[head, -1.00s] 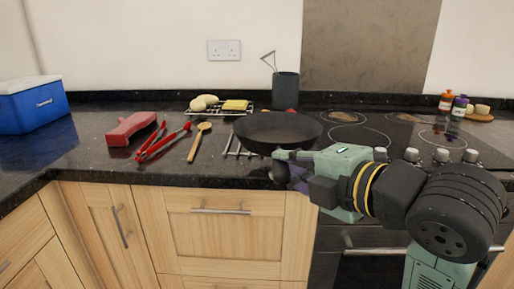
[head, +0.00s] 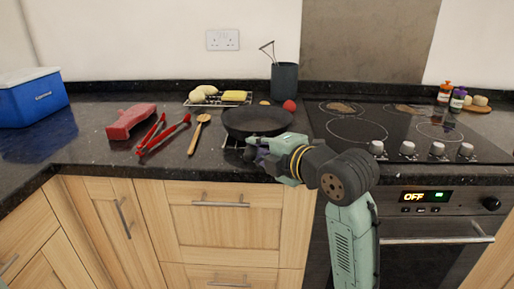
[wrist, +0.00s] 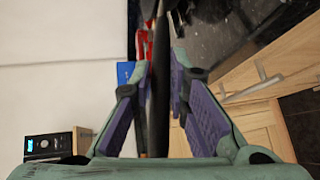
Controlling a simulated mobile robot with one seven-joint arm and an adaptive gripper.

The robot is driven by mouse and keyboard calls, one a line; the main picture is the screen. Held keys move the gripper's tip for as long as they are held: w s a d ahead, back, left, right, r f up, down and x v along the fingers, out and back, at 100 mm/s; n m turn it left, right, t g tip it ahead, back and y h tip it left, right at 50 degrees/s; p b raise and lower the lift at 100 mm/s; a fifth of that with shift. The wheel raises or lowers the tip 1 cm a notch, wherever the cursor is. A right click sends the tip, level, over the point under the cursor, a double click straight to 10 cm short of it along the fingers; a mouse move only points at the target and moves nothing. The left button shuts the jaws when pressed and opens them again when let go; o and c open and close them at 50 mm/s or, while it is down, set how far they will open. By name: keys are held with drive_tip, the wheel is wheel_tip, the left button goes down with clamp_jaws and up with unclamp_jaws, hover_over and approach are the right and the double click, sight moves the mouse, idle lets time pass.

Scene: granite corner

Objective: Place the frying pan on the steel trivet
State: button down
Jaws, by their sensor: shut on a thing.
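The dark frying pan (head: 257,122) is level at the counter's front, left of the hob. My gripper (head: 252,150) is shut on the pan's handle at its near side. I cannot tell whether the pan touches the trivet.
A wooden spoon (head: 199,134), red tongs (head: 164,139) and a red object (head: 131,121) lie to the left. Behind are a wire rack (head: 203,103) with food, a utensil pot (head: 285,82) and a red round item (head: 290,105). The hob (head: 400,130) is right.

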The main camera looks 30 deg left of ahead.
drive_tip(key=shift+f, duration=0.1)
drive_tip(key=shift+f, duration=0.15)
drive_tip(key=c, duration=1.5)
unclamp_jaws()
drive_tip(key=shift+c, duration=0.2)
drive_tip(key=shift+d, duration=0.1)
